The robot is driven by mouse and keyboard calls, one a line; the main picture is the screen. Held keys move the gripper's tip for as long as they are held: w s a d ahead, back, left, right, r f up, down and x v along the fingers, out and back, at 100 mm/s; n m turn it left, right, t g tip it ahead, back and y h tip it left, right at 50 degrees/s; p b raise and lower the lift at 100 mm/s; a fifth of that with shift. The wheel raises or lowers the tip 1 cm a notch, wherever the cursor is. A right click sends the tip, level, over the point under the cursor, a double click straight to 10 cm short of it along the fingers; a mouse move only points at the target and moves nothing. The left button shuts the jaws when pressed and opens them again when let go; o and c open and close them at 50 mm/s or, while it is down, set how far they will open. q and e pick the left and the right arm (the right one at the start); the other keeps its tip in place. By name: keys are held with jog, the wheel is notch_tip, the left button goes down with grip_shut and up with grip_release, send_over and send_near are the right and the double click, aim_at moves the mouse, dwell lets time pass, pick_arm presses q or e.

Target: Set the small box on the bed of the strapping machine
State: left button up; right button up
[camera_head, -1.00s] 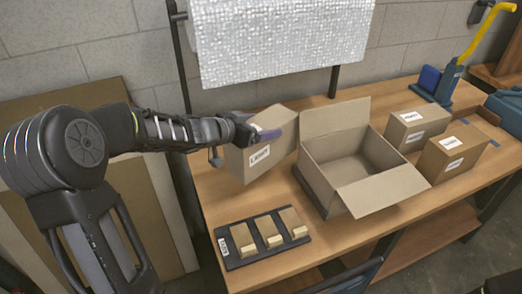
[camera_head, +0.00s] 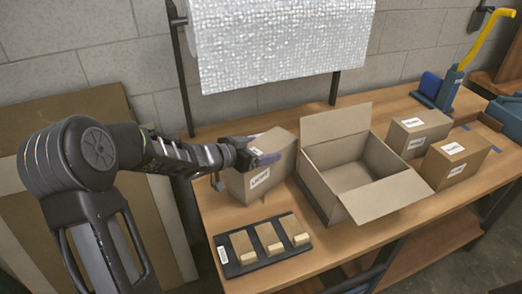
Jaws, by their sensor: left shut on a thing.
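My left gripper (camera_head: 258,159) is shut on a labelled cardboard box (camera_head: 259,182) at its upper part, left of the open carton. The box stands nearly upright, low over the table; I cannot tell if its bottom touches the wood. Two more closed, labelled boxes stand right of the carton: one at the back (camera_head: 421,139) and one in front (camera_head: 460,163). A blue device with a yellow lever (camera_head: 446,88) stands at the back right; I cannot tell if it is the strapping machine. My right gripper is out of view.
An open carton (camera_head: 325,185) with spread flaps stands mid-table (camera_head: 350,240). A black tray (camera_head: 233,264) with several small tan blocks lies at the front left. A bubble-wrap roll (camera_head: 280,40) hangs behind. A teal object (camera_head: 507,117) is cut off at the right edge.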

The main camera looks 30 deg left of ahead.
pick_arm(q)
jog(key=shift+r, duration=0.15)
jog(key=shift+f, duration=0.2)
jog(key=o, duration=2)
jog(key=shift+s+a+r, duration=0.1)
jog(key=shift+s+r, duration=0.1)
jog(key=v, duration=1.1)
jog(key=shift+s+p, duration=0.35)
jog(key=shift+p, duration=0.05)
